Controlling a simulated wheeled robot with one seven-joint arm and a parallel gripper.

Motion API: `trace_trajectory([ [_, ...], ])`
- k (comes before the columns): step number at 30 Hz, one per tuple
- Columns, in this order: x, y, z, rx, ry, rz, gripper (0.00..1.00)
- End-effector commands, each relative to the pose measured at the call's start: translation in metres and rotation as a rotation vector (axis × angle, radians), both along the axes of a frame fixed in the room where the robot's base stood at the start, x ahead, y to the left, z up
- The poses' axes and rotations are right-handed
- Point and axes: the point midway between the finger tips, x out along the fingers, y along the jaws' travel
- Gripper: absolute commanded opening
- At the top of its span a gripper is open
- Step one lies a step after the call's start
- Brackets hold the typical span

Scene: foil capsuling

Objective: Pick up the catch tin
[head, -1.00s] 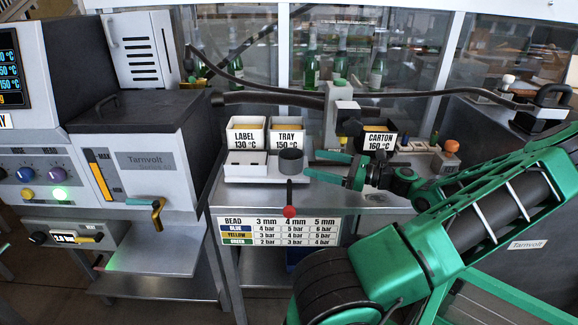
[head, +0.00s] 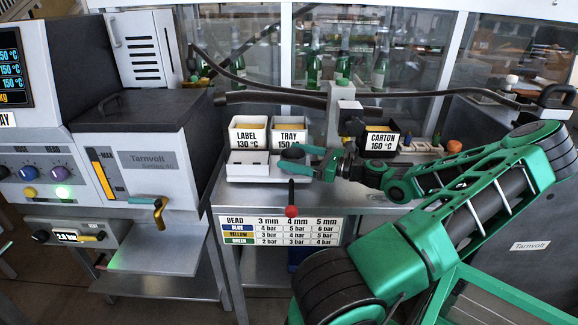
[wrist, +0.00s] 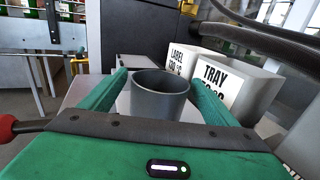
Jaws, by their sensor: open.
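The catch tin is a dark grey open cylinder. In the wrist view the tin (wrist: 160,98) stands upright between the two green fingers of my gripper (wrist: 160,80). The fingers are open on either side of it, and I cannot tell whether either touches it. In the head view the tin (head: 291,156) is mostly hidden by my gripper (head: 289,158), which reaches in from the right at the bench's front. The tin rests on the right part of a white tray or stand (head: 240,178).
White bins marked LABEL (head: 248,132) and TRAY (head: 289,134) stand just behind the tin. A black CARTON bin (head: 381,140) is to the right. A lever with a red knob (head: 291,211) stands at the bench's front edge. A grey Tarnvolt machine (head: 150,160) is at left.

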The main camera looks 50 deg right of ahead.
Motion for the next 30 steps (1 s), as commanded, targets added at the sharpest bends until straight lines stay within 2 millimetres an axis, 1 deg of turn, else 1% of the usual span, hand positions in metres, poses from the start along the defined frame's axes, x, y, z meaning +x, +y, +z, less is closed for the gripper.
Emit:
trace_trajectory([
  [2,0.000,0.000,0.000,0.000,0.000,0.000,0.82],
  [5,0.000,0.000,0.000,0.000,0.000,0.000,0.61],
  [6,0.000,0.000,0.000,0.000,0.000,0.000,0.51],
  [8,0.000,0.000,0.000,0.000,0.000,0.000,0.37],
  [17,0.000,0.000,0.000,-0.001,0.000,0.000,0.37],
  [24,-0.001,0.000,0.006,-0.002,0.002,0.000,0.37],
  [30,-0.033,0.005,0.006,0.000,0.002,-0.003,0.37],
])
